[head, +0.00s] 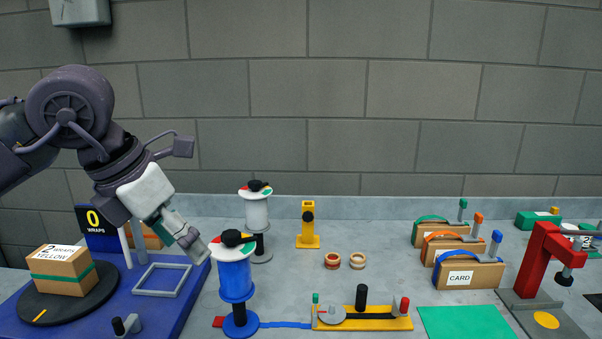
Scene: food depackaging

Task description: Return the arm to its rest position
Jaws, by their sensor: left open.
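My left gripper (195,245) is in the head view at the left, coming down from the upper left. It is open and nothing shows between its fingers. Its tips are just left of a blue spool stand (236,274) with a white, red and green top. I cannot tell whether they touch it. The left arm stretches over the blue station (183,285). My right gripper is not in view.
A cardboard box (62,269) with a green band sits on a black turntable (40,309). A white spool (257,212) stands behind. A yellow fixture (376,323), a green mat (464,323), several card boxes (470,276) and a red press (538,258) lie to the right.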

